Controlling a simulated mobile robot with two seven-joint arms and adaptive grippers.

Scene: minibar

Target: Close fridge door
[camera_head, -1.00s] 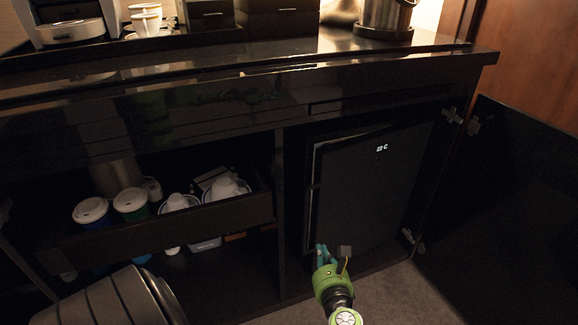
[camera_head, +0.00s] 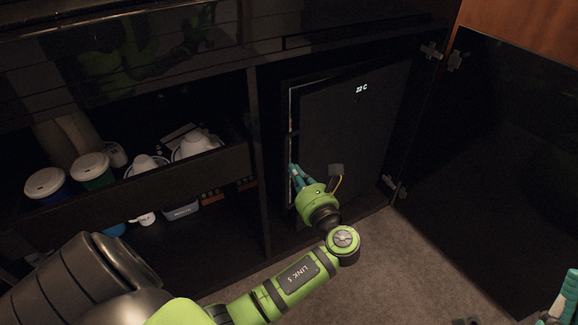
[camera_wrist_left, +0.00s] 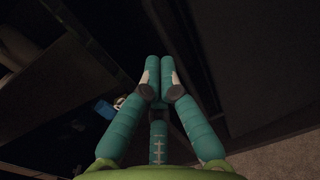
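The black fridge door (camera_head: 352,125) with a lit temperature display stands in the right bay of the cabinet. It looks slightly ajar: a pale strip (camera_head: 292,108) shows along its left edge. My left gripper (camera_head: 294,172) is at the lower left edge of this door; whether it touches cannot be told. In the left wrist view, its teal fingers (camera_wrist_left: 159,66) have their tips together with nothing seen between them. My right gripper (camera_head: 568,290) is only partly in view at the lower right corner, away from the fridge, and its opening is unclear.
The cabinet door (camera_head: 490,150) stands wide open on the right, on hinges. A drawer (camera_head: 140,187) with lidded cups and white crockery is pulled out on the left.

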